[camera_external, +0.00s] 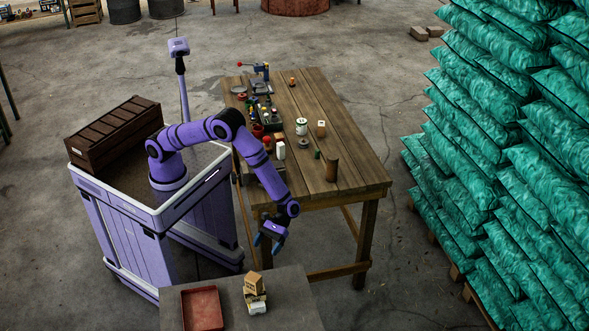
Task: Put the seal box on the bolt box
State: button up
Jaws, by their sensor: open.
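A small group of boxes is on the grey table at the bottom of the view. A tan cardboard box (254,283) is uppermost and looks turned or tilted. A paler box (255,297) shows just below it, and a white box (258,308) is at the front. I cannot read labels, so I cannot tell which is the seal box and which the bolt box. Whether the boxes are stacked or only close together is hard to tell. My gripper (267,244) is open, empty and pointing down, above and beyond the boxes, apart from them.
A red tray (203,308) lies on the grey table (298,300), left of the boxes. A wooden workbench (345,172) with several jars, tins and tools stands behind my gripper. Green sacks (480,170) are piled at the right. The grey table's right side is clear.

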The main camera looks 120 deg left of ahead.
jog(key=s+a+r+m+y, duration=0.1)
jog(key=s+r+m+y, duration=0.15)
jog(key=s+r, duration=0.5)
jog(key=s+a+r+m+y, duration=0.15)
jog(key=s+r+m, duration=0.25)
jog(key=r, duration=0.6)
jog(key=s+a+r+m+y, duration=0.25)
jog(key=s+r, duration=0.35)
jog(key=r, duration=0.3)
jog(key=s+a+r+m+t+y, duration=0.2)
jog(key=s, duration=0.7)
jog(key=s+a+r+m+t+y, duration=0.1)
jog(key=s+a+r+m+y, duration=0.1)
jog(key=s, duration=0.7)
jog(key=s+a+r+m+t+y, duration=0.2)
jog(key=s+a+r+m, duration=0.1)
jog(key=s, duration=0.6)
jog(key=shift+a+r+m+t, duration=0.2)
jog(key=shift+a+m+t, duration=0.1)
jog(key=shift+a+m, duration=0.15)
